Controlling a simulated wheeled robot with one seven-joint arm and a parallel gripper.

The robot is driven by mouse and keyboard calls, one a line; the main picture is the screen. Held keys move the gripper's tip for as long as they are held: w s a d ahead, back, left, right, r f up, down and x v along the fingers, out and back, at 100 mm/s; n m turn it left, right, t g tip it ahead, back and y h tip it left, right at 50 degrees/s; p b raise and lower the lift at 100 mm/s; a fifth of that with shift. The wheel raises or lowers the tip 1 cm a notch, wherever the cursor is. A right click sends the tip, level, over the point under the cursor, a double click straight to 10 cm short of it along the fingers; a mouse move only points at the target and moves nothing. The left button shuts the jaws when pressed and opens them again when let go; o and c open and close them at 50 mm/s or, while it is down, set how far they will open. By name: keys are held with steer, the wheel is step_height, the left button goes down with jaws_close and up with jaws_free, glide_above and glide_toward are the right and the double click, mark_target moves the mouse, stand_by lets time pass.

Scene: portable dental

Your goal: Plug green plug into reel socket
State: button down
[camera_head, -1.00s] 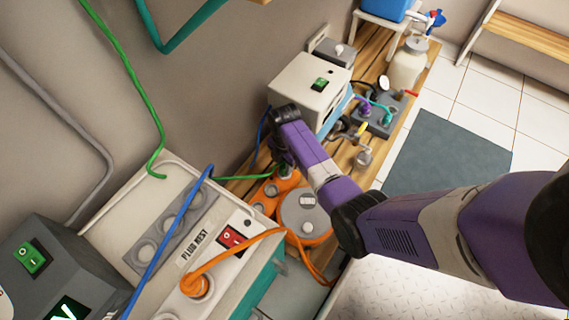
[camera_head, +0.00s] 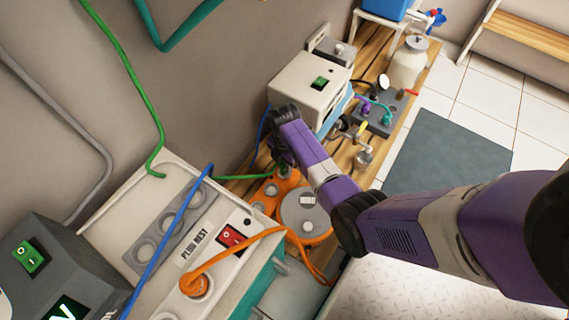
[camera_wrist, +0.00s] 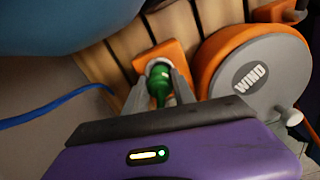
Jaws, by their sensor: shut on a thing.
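The orange reel (camera_head: 262,196) stands on the wooden bench, with round sockets on its block and a grey winding disc (camera_head: 306,213) at its right. In the wrist view the disc (camera_wrist: 259,78) reads "WIND". My gripper (camera_wrist: 160,92) is shut on the green plug (camera_wrist: 159,86), with a finger on each side of it. The plug's far end is at a pale socket ring (camera_wrist: 157,65) on the orange block (camera_wrist: 172,55). I cannot tell how deep it sits. In the head view my gripper (camera_head: 284,168) is over the reel's far end and mostly hides the plug.
A panel marked "PLUG NEST" (camera_head: 197,243) holds an orange plug (camera_head: 196,284) and a red switch (camera_head: 231,236). A blue cable (camera_head: 167,243) crosses it. A white box with a green switch (camera_head: 307,88) stands just beyond my gripper. A blue cable (camera_wrist: 58,105) lies left in the wrist view.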

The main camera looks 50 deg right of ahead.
mark_target(284, 163)
steer(key=shift+f+b, duration=0.55)
steer(key=shift+f, duration=0.25)
steer(key=c, duration=1)
jaws_free()
steer(key=shift+o, duration=0.2)
step_height(284, 163, up, 8)
steer(key=p, duration=0.5)
steer(key=shift+s+f, duration=0.1)
steer(key=shift+s, duration=0.05)
